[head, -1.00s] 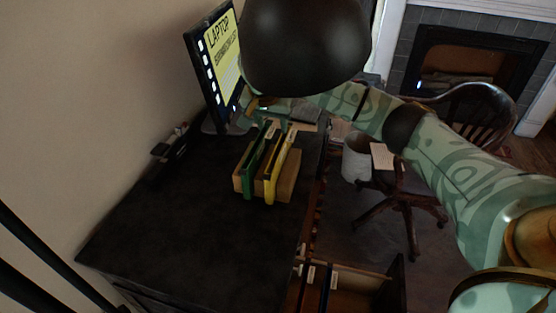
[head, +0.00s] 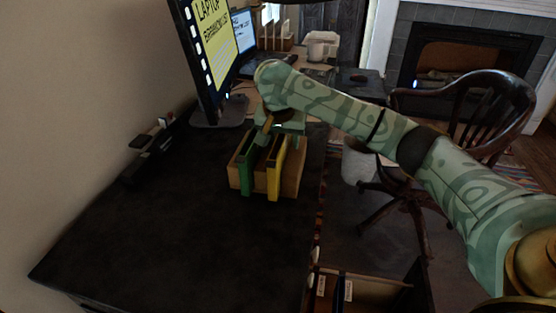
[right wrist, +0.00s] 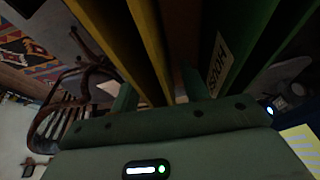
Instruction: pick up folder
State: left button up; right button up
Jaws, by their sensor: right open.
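A yellow folder (head: 274,172) and a green folder (head: 248,174) stand upright in a tan wooden holder (head: 293,172) on the dark desk. My right gripper (head: 277,131) is over the far upper part of the folders, partly hidden by its own arm. In the right wrist view its two fingers (right wrist: 160,93) are apart, with the yellow folder (right wrist: 151,45) running between them. The green folder (right wrist: 238,50), with a white label, is to the right of the fingers. Contact with the yellow folder cannot be told. My left gripper is not in view.
A monitor (head: 209,50) stands at the back left of the dark desk (head: 180,235), whose front is clear. A wooden chair (head: 470,110) and a white bin (head: 357,163) stand to the right. A box with folders (head: 365,290) is at the lower right.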

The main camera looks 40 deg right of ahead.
jog(key=shift+r, duration=0.2)
jog(key=shift+c, duration=0.9)
grip_shut()
